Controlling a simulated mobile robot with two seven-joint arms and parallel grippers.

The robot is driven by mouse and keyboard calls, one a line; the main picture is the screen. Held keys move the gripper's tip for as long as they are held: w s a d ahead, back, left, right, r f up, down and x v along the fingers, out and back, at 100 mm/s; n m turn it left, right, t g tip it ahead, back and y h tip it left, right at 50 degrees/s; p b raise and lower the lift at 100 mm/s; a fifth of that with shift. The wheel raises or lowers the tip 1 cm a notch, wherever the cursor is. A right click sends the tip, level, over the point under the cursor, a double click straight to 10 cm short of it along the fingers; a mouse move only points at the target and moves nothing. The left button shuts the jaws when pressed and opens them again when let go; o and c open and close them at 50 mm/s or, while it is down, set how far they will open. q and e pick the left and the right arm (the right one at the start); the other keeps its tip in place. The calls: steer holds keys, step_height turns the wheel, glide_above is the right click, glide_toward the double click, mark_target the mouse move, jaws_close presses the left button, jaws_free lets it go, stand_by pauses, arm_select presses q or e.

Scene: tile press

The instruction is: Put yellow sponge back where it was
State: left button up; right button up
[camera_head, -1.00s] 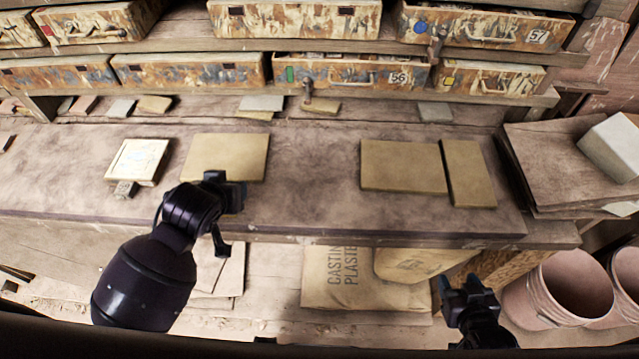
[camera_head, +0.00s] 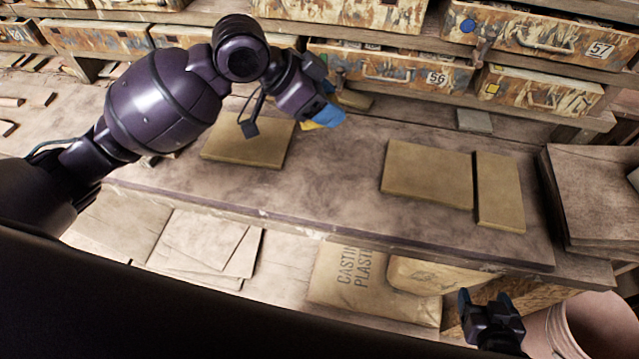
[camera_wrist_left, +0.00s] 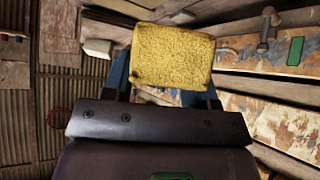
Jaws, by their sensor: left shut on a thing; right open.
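The yellow sponge (camera_wrist_left: 172,57) is held between the blue fingertips of my left gripper, seen large in the left wrist view. In the head view only a small yellow part of the sponge (camera_head: 310,125) shows below my left gripper (camera_head: 322,103), which hides the rest. The sponge is over the back part of the bench, near the lower drawers; I cannot tell whether it touches the bench. My right gripper (camera_head: 488,304) is open and empty, low in front of the bench at the right.
A tan board (camera_head: 248,140) lies under my left arm. Two more tan boards, a wide one (camera_head: 427,174) and a narrow one (camera_head: 499,190), lie at the right. Drawers 56 (camera_head: 388,68) and 57 (camera_head: 545,38) line the back. The bench middle (camera_head: 335,180) is clear.

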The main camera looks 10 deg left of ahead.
arm_select(q)
steer(key=shift+s+d+r+m, duration=0.1)
steer(key=shift+r+m, duration=0.2)
steer(key=shift+f, duration=0.15)
step_height(320, 180, down, 19)
steer(key=shift+f+b, duration=0.2)
steer(key=shift+b, duration=0.35)
steer(key=shift+f, duration=0.15)
steer(key=o, duration=0.9)
steer(key=shift+r, duration=0.25)
steer(key=v, duration=1.2)
